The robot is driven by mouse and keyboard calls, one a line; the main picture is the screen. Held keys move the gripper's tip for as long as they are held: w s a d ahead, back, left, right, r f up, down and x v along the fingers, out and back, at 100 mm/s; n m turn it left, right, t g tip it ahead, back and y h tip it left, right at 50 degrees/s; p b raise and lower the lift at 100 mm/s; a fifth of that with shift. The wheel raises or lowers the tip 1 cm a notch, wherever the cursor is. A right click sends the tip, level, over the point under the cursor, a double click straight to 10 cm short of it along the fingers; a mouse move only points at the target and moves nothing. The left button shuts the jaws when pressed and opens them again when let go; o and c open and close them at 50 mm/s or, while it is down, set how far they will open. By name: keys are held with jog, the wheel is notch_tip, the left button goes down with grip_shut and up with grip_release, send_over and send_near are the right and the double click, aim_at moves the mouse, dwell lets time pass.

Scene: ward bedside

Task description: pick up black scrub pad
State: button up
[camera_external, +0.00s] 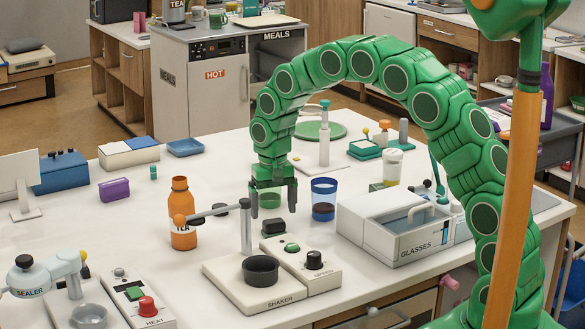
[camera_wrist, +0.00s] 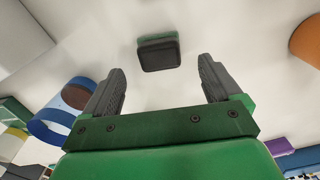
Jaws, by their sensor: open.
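The black scrub pad (camera_wrist: 159,55) lies on the white table in the wrist view, a small dark block with a green edge. It is beyond my fingertips, roughly centred between them. In the external view the pad (camera_external: 277,228) sits just behind the shaker's control box. My gripper (camera_external: 273,211) points down above the table, a little above and behind the pad there. In the wrist view my gripper (camera_wrist: 161,76) has its two dark fingers wide apart, with nothing between them. The pad is not touched by either finger.
A blue cup (camera_external: 323,200) stands right of my gripper, an orange bottle (camera_external: 181,205) left. The shaker (camera_external: 228,282) with its post and arm is in front. The glasses bin (camera_external: 385,232) stands farther right. Bare table lies around the pad.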

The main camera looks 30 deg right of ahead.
aim_at(274, 221)
jog(key=f, duration=0.4)
jog(key=shift+s+f, duration=0.2)
jog(key=shift+f, duration=0.2)
jog(key=shift+c, duration=0.4)
jog(key=c, duration=1)
jog(key=shift+c, duration=0.2)
